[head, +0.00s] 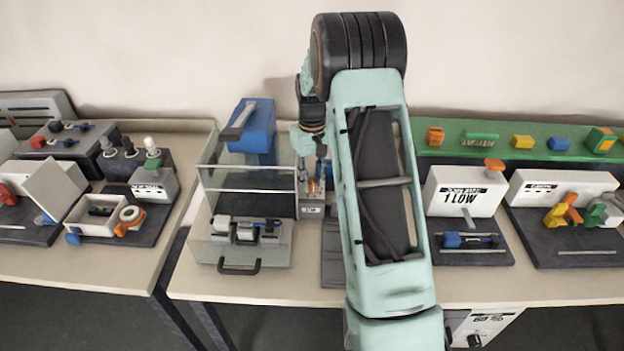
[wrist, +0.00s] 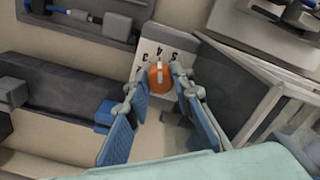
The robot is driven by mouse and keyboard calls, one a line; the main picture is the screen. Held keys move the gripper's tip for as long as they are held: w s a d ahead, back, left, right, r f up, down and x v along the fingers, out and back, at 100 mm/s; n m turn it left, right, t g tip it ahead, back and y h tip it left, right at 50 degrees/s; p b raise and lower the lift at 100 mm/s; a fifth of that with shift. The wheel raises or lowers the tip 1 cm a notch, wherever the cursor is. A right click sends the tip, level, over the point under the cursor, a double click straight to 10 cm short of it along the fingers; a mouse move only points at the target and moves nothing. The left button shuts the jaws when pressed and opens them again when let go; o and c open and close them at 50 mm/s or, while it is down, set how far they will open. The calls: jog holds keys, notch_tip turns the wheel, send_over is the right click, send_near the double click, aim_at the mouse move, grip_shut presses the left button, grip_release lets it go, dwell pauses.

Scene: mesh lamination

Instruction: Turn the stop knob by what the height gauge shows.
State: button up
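The height gauge appears to be the white box (head: 463,197) right of my arm in the head view; its face reads "1 LOW". The stop knob (wrist: 159,75) is orange with a pale stripe, on a white plate (wrist: 165,42) with several digits, in the wrist view. The stripe runs roughly toward the middle digits. My gripper (wrist: 158,82) has its blue-padded fingers spread, one tip on each side of the knob and very close to it; contact is not clear. In the head view my gripper (head: 315,172) is small and partly hidden by my arm.
A clear-walled case (head: 245,180) with a black handle (head: 240,268) stands just left of my gripper. A green shelf (head: 555,155) with coloured blocks runs behind the right table. Another bench with devices (head: 125,205) is at left.

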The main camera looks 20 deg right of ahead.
grip_shut()
jog(key=shift+n, duration=0.3)
jog(key=n, duration=0.3)
jog(key=shift+r+n, duration=0.1)
jog(key=shift+n, duration=2)
jog(key=shift+o, duration=1.7)
grip_release()
